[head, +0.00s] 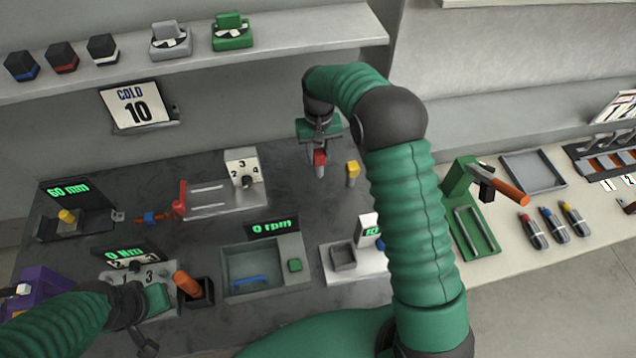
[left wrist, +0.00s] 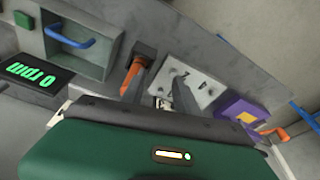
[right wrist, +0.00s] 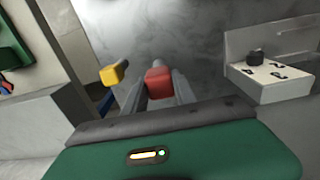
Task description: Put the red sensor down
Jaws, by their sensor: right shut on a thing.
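The red sensor (head: 319,158) is a small red block with a grey lower part. My right gripper (head: 320,150) points down at the back of the dark table and is shut on it. In the right wrist view the red sensor (right wrist: 158,82) sits between the two fingertips. I cannot tell whether its lower end touches the table. A yellow sensor (head: 352,172) stands just to its right in the head view; it also shows in the right wrist view (right wrist: 112,74). My left gripper (left wrist: 156,85) is open and empty at the front left, near the numbered grey block (left wrist: 190,82).
A green stand (head: 470,225) is on the right bench. Bare tabletop surrounds the sensors.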

